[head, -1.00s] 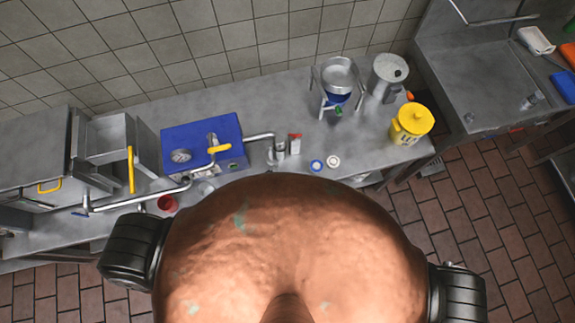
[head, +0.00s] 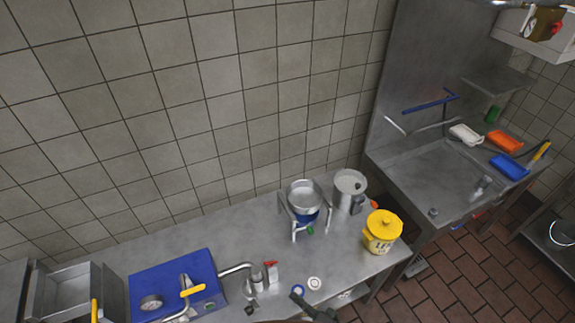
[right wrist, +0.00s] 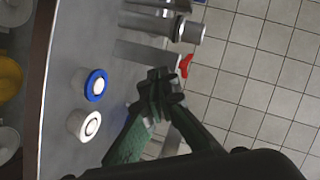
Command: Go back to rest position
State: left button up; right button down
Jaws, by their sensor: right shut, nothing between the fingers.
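My right gripper (head: 312,306) shows as a dark shape at the bottom edge of the head view, over the front of the steel counter (head: 235,232). In the right wrist view its dark green fingers (right wrist: 160,84) meet at the tips, shut and empty. A blue-ringed cap (right wrist: 95,85) and a white cap (right wrist: 83,125) lie on the counter to the left of the fingers, apart from them. My left gripper is not in view.
A sink (head: 430,175) is at right. The counter's middle back is bare.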

jog(key=d+r+n+g+h, duration=0.15)
jog(key=d+h, duration=0.55)
jog(key=d, duration=0.9)
jog(key=s+d+r+n+g+h, duration=0.1)
jog(key=s+d+g+h, duration=0.15)
jog(key=s+d, duration=0.5)
jog(key=s+d+r+n+g+h, duration=0.2)
jog(key=s+d+g, duration=0.1)
jog(key=s+d, duration=0.5)
notch_tip(320, 180, down, 35)
jog(key=s+g+b, duration=0.1)
jog(key=b, duration=0.4)
jog(key=s+f+n+g+y+b, duration=0.1)
jog(key=s+f+b, duration=0.3)
jog(key=s+f, duration=1.5)
notch_tip(320, 180, down, 3)
jog(key=shift+s+a+r+g, duration=0.15)
jog(key=shift+s+a+g, duration=0.15)
jog(key=shift+a, duration=0.05)
